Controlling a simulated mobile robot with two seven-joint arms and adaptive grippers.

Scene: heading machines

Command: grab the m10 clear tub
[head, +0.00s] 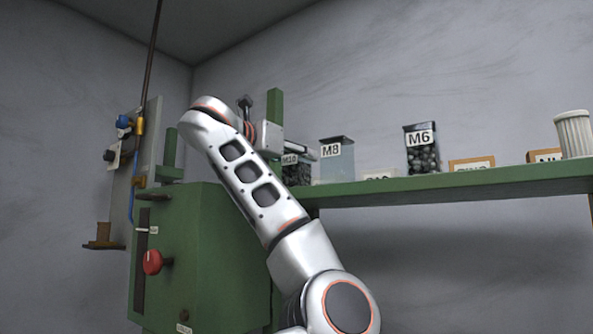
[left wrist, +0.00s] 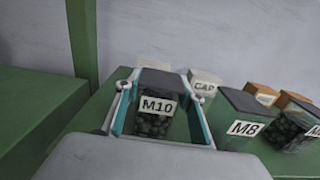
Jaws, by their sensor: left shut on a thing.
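The M10 clear tub (left wrist: 152,121) stands upright on the green shelf, with dark pieces inside, a dark lid and a white label. In the left wrist view it sits between the two fingers of my left gripper (left wrist: 158,110), which is shut on it from both sides. In the head view the M10 tub (head: 296,171) is partly hidden behind my left gripper (head: 300,150) and arm, at the left end of the shelf. My right gripper is not in view.
The M8 tub (head: 337,160) stands just right of the M10 tub. The M6 tub (head: 422,150) and small labelled boxes (head: 472,164) are farther right on the green shelf (head: 450,184). A CAP box (left wrist: 205,84) sits behind. A green machine (head: 205,260) stands left, below my arm.

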